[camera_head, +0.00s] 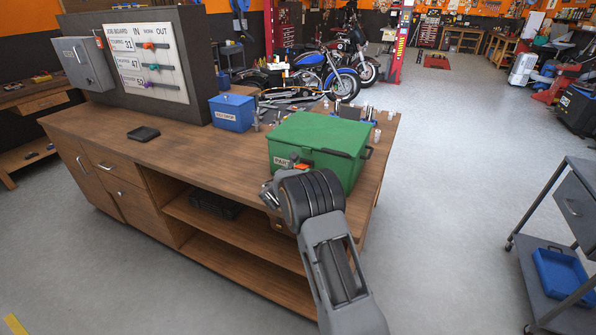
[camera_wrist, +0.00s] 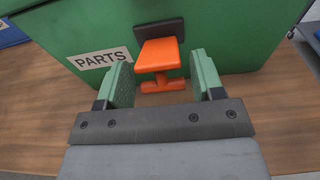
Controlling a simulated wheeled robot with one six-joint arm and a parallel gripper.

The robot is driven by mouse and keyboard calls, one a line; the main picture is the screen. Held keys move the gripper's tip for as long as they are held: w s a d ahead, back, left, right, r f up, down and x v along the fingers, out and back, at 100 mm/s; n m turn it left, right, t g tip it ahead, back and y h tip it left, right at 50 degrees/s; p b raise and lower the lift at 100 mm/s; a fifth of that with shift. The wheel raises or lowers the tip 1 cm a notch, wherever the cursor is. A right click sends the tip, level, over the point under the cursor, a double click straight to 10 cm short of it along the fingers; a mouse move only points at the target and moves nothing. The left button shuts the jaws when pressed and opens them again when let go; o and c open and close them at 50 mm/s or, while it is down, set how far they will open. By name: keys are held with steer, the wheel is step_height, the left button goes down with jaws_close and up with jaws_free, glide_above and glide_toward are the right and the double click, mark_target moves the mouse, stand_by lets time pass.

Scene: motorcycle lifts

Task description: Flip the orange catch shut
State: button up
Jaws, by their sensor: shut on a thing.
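The green box (camera_head: 312,137), marked PARTS, stands on the wooden bench with its lid down. Its orange catch (camera_head: 302,167) is on the front face, beside the label. In the wrist view the catch (camera_wrist: 158,54) hangs from a dark plate (camera_wrist: 160,29) and juts out toward me, with a narrow stem and an orange crossbar (camera_wrist: 163,85) below it. In the head view my gripper (camera_head: 271,192) is at the box's front, partly hidden by my wrist.
A blue box (camera_head: 232,113) and a black flat case (camera_head: 143,134) are on the bench. The job board (camera_head: 147,63) stands behind. Small parts lie behind the green box. Open shelves (camera_head: 235,228) lie under the bench top. A grey cart (camera_head: 570,215) stands at the right beyond clear floor.

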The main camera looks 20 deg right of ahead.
mark_target(299, 167)
step_height(299, 167, up, 2)
steer(key=g+y+p, duration=0.1)
steer(key=p, duration=0.1)
steer(key=shift+w+d+p, duration=0.1)
steer(key=shift+p, duration=0.3)
steer(key=p, duration=0.1)
steer(key=g+y+p, duration=0.1)
steer(key=r+g+y+p, duration=0.1)
steer(key=shift+w+d, duration=0.25)
steer(key=g+y, duration=0.1)
steer(key=w+d+r+g+y+p, duration=0.1)
steer(key=y, duration=0.1)
steer(key=shift+d+r+g, duration=0.1)
steer(key=shift+g, duration=0.3)
steer(key=shift+w+d+r+g+y, duration=0.2)
steer(key=shift+w+d+g+y, duration=0.1)
steer(key=shift+g+y, duration=0.35)
steer(key=shift+w+d+r+g+y, duration=0.2)
steer(key=shift+d+g+y, duration=0.05)
steer(key=shift+g+y, duration=0.35)
steer(key=shift+d+y, duration=0.1)
steer(key=shift+y, duration=0.15)
steer(key=o, duration=0.9)
steer(key=shift+r, duration=0.1)
